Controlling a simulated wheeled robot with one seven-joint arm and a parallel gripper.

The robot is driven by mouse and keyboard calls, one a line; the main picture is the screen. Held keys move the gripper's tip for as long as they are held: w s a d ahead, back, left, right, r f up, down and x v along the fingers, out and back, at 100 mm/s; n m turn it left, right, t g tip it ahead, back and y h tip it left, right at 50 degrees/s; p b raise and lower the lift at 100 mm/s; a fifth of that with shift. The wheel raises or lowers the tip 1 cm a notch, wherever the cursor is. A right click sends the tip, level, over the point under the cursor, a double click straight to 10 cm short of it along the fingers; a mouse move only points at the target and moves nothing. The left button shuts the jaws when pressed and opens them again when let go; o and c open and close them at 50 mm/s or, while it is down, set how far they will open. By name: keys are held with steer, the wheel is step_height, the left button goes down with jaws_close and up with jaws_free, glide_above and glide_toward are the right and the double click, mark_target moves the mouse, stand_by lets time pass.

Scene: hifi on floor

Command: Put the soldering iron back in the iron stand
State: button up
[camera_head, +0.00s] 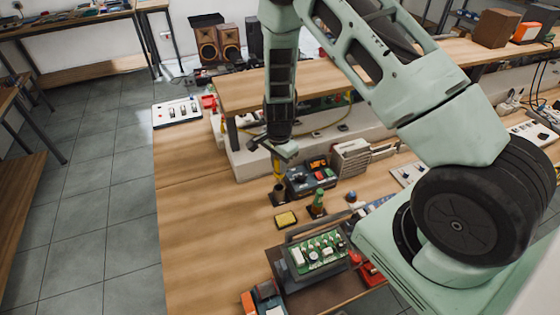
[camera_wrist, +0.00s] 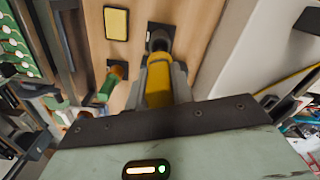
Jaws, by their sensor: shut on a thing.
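My gripper (camera_head: 280,152) points down over the workbench and is shut on the yellow handle of the soldering iron (camera_head: 278,168). In the wrist view the soldering iron (camera_wrist: 158,82) sits between the two fingers of my gripper (camera_wrist: 160,92). The iron is roughly upright, its lower end at the dark iron stand (camera_head: 281,198). The stand also shows in the wrist view (camera_wrist: 161,30), beyond the handle. The iron's tip is hidden, and I cannot tell how deep it sits in the stand.
A yellow sponge (camera_head: 287,219) lies in front of the stand. A green-handled tool (camera_head: 318,202) stands to the right. A dark box with knobs (camera_head: 311,178) is close behind on the right. A green circuit board (camera_head: 320,252) lies nearer. The bench left of the stand is clear.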

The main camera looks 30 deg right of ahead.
mark_target(279, 176)
steer(key=shift+f+b, duration=2.1)
steer(key=shift+f, duration=0.9)
steer(key=o, duration=1.5)
steer(key=shift+r+p, duration=2.5)
steer(key=shift+r, duration=1.1)
